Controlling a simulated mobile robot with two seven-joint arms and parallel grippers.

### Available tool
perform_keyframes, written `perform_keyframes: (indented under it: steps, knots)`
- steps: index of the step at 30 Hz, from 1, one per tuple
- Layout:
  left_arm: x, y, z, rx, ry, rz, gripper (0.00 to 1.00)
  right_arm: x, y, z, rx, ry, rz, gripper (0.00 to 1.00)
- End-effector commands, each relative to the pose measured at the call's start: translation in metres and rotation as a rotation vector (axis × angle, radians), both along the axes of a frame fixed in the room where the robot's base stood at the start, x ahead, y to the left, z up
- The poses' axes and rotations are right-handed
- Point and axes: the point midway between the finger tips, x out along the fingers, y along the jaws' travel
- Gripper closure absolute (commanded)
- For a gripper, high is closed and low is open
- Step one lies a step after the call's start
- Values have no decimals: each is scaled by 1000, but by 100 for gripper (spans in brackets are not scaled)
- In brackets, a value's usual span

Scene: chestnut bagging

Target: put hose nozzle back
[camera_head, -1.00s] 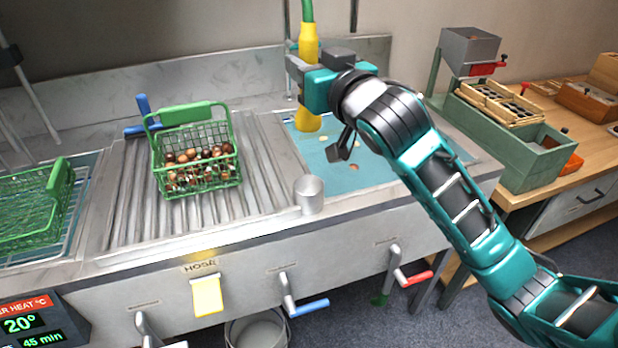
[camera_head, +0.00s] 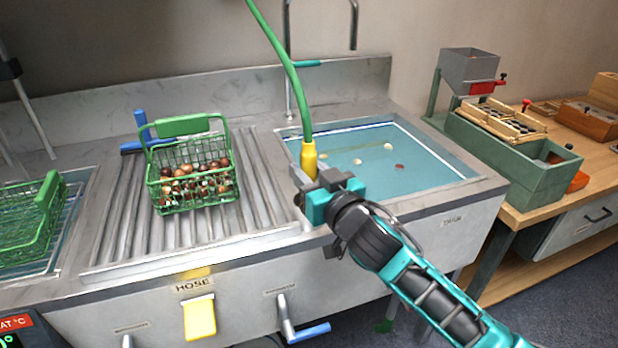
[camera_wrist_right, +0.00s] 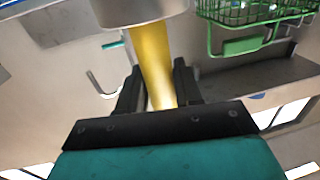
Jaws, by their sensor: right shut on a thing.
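My right gripper (camera_head: 316,186) is shut on the yellow hose nozzle (camera_head: 309,158) at the front left corner of the water basin. The green hose (camera_head: 298,88) rises from the nozzle's top. In the right wrist view the nozzle (camera_wrist_right: 155,60) runs between the fingers (camera_wrist_right: 158,85) toward a grey metal cup (camera_wrist_right: 130,12). The nozzle's far end is hidden at the cup's edge; I cannot tell whether it is inside. In the head view the gripper largely hides the cup. My left gripper is not in view.
A green wire basket of chestnuts (camera_head: 182,207) stands on the ribbed drainboard (camera_head: 110,220) to the left. The water basin (camera_head: 430,165) holds several floating bits. A green machine (camera_head: 540,185) stands on the wooden bench at right. Blue-handled valve (camera_head: 305,333) is below.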

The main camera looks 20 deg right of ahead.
Motion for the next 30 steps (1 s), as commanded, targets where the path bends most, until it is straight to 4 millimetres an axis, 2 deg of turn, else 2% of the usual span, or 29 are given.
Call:
perform_keyframes:
  steps: [4, 12, 13, 15, 20, 30]
  knots:
    - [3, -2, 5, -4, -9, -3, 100, 0, 0, -1, 1, -5, 1, 100]
    - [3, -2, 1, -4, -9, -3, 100, 0, 0, -7, 3, -4, 1, 100]
    - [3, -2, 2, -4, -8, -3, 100, 0, 0, -6, 2, -3, 1, 63]
    - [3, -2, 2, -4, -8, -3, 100, 0, 0, -6, 2, -3, 1, 56]
    - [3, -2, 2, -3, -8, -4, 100, 0, 0, -6, 2, -3, 0, 41]
    - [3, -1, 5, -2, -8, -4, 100, -1, 0, -1, -1, -2, 0, 40]
